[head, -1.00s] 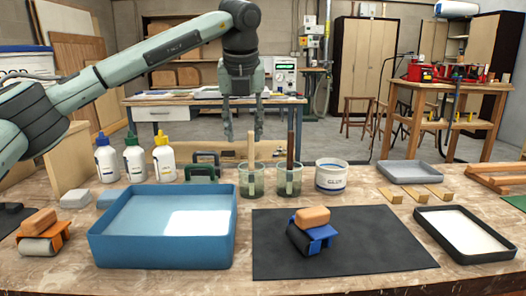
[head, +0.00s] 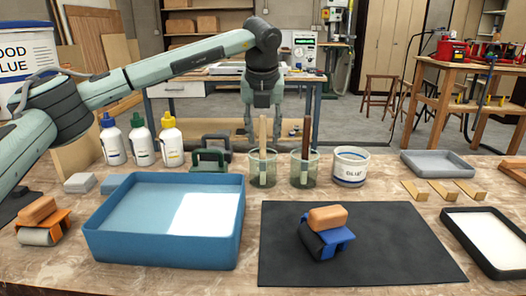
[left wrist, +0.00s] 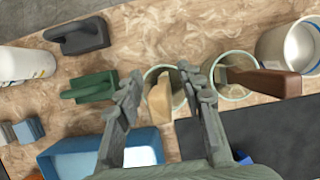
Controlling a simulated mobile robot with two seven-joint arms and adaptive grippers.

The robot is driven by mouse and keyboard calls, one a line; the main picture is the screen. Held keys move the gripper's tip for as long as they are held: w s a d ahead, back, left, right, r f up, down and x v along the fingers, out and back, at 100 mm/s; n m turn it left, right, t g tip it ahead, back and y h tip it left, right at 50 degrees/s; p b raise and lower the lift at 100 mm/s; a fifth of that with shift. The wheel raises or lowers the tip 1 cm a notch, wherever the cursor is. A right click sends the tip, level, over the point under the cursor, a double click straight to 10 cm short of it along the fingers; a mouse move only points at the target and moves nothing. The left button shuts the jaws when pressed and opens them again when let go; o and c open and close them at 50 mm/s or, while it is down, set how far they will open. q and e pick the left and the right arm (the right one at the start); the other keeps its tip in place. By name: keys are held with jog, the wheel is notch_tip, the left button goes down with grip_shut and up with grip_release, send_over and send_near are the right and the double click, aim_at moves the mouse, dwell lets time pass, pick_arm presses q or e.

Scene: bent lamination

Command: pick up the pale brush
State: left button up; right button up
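The pale brush (head: 263,138) stands handle up in the left of two clear glass jars (head: 262,171). Its pale handle (left wrist: 160,104) also shows in the left wrist view, between my fingers. The brush's lower end is hard to make out. My left gripper (head: 263,140) points down over this jar, its two fingers spread on either side of the handle. It is open, with gaps beside the handle in the left wrist view (left wrist: 163,88). A dark brown brush (head: 306,137) stands in the right jar (head: 305,172). My right gripper is not in view.
A glue tin (head: 350,169) stands right of the jars. A green-handled tool (head: 208,160) and several glue bottles (head: 142,143) are to the left. A blue tray (head: 100,243) and a black mat (head: 390,262) with a blue-and-orange tool (head: 326,233) lie in front.

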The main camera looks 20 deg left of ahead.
pick_arm(q)
jog(key=shift+c, duration=0.5)
grip_shut()
